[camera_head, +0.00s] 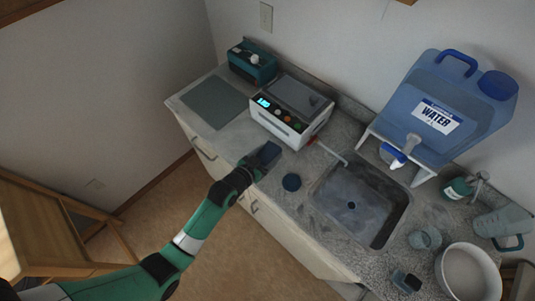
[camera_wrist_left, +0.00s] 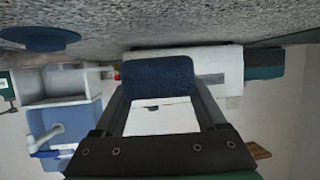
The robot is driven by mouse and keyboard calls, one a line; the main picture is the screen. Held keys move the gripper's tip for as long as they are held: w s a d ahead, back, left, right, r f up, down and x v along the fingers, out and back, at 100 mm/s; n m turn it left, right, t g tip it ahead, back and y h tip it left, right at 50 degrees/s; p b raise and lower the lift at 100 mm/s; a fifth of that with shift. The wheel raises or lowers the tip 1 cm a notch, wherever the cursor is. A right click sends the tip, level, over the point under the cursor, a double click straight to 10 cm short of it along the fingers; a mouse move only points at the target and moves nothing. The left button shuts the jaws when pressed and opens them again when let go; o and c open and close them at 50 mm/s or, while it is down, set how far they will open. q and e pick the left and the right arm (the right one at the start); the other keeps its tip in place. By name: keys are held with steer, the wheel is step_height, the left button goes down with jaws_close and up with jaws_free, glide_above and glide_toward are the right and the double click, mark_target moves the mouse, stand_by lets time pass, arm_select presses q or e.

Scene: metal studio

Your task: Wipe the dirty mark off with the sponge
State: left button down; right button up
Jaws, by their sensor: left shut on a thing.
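My left gripper (camera_head: 258,164) reaches over the front edge of the counter (camera_head: 285,205). It is shut on a dark blue sponge (camera_head: 269,153), which is at the counter in front of the white device. In the left wrist view the sponge (camera_wrist_left: 160,76) sits between the two fingers of the gripper (camera_wrist_left: 160,100), with the speckled counter at the top of the picture. I cannot tell whether the sponge touches the counter. I cannot pick out a distinct dirty mark; the gripper and sponge hide part of the counter. My right gripper is not in view.
A white device (camera_head: 285,110) stands behind the sponge. A grey mat (camera_head: 211,103) lies left. A blue water container (camera_head: 440,110), a cup (camera_head: 425,239) and a white bowl (camera_head: 468,272) stand right.

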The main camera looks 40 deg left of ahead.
arm_select(q)
steer(key=shift+r+p, duration=1.75)
steer(key=shift+r, duration=0.6)
